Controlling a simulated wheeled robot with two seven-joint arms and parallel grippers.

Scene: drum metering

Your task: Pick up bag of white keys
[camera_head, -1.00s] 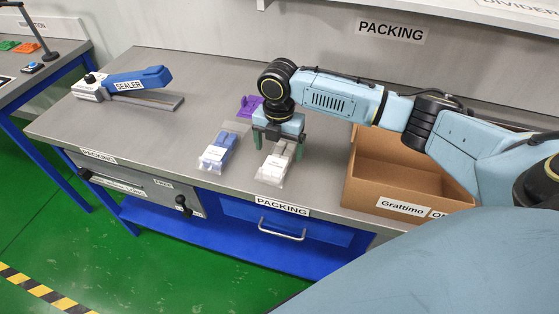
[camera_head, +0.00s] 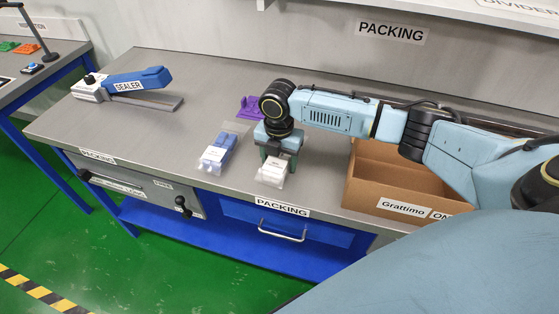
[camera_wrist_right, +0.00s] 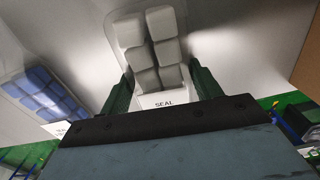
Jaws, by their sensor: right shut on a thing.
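The bag of white keys (camera_head: 271,172) lies on the grey packing table near its front edge. My right gripper (camera_head: 277,158) is low over it from above, with its green fingers on either side of the bag. In the right wrist view the white keys (camera_wrist_right: 150,50) and a label reading SEAL lie between the two fingers (camera_wrist_right: 162,92). My right gripper is shut on the bag, which appears to be still at table level. My left gripper is not in view.
A bag of blue keys (camera_head: 217,152) lies just left of the white one. A purple holder (camera_head: 250,106) stands behind. An open cardboard box (camera_head: 364,190) is close on the right. The blue sealer (camera_head: 138,80) is at the back left; the table between is clear.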

